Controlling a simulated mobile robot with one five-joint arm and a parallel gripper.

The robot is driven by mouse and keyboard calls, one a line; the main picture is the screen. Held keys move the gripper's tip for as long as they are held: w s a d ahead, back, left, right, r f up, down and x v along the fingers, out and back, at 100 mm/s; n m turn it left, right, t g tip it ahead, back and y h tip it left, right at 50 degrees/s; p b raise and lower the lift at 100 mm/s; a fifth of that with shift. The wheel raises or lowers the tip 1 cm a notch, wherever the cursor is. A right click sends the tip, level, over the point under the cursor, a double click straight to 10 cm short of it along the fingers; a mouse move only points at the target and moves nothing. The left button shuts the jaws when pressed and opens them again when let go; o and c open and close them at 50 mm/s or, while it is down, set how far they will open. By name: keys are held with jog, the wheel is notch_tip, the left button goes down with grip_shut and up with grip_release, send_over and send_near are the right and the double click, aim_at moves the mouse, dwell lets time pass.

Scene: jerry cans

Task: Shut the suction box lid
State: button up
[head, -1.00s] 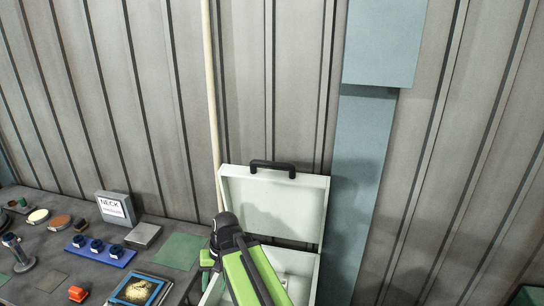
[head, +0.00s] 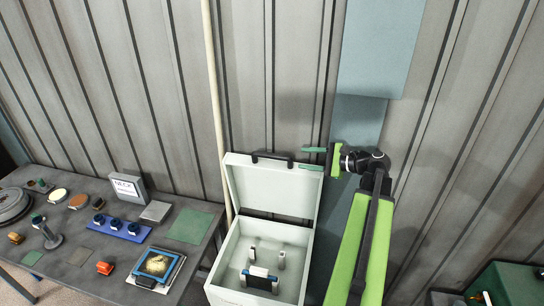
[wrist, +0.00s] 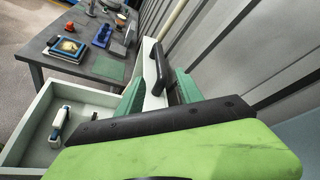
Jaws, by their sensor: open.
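The suction box (head: 232,285) is a pale, open box below the wall. Its lid (head: 272,187) stands raised at the back, with a black handle (head: 272,155) on its top edge. Inside the box lies a white and black device (head: 260,280) with small upright parts. My gripper (head: 312,158) is open at the lid's upper right corner, its green fingers pointing left. In the wrist view the fingers (wrist: 158,92) lie on either side of the lid's edge, with the handle (wrist: 158,62) just beyond. Whether they touch the lid I cannot tell.
A dark table (head: 80,258) stands to the left, with a blue rack (head: 120,230), a green mat (head: 190,226) and a framed picture (head: 158,264). A ribbed wall rises behind the box. A green case (head: 510,285) is at the lower right.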

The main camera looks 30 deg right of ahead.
aim_at(278, 157)
jog(key=b+x, duration=0.3)
jog(key=x, duration=1.2)
jog(key=shift+a+b, duration=0.1)
jog(key=shift+b, duration=0.25)
grip_shut()
jog(key=shift+a, duration=0.1)
dwell(0.3)
